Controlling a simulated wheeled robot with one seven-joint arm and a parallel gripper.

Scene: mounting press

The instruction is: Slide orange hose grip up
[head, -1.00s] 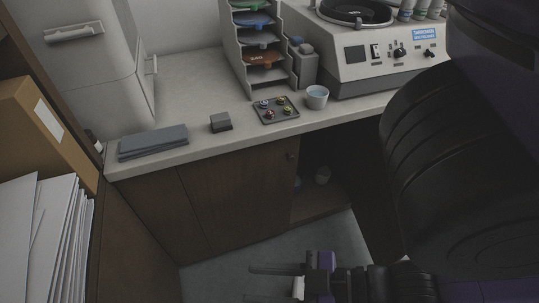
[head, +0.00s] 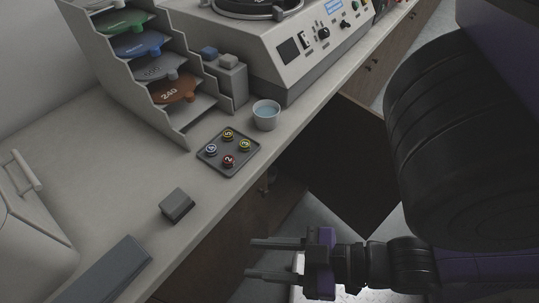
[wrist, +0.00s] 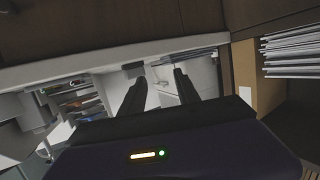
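I cannot make out an orange hose grip in either view. My gripper (head: 250,257) is at the bottom centre of the head view, pointing left in front of the cabinet. Its two long dark fingers are apart with nothing between them. The wrist view also shows the gripper (wrist: 161,78) with its fingers spread and empty. The grinding machine (head: 290,45) stands at the top of the head view, partly cut off by the frame. My arm hides the right side of that view.
A cabinet door (head: 345,165) stands open below. Papers (wrist: 292,50) show in the wrist view.

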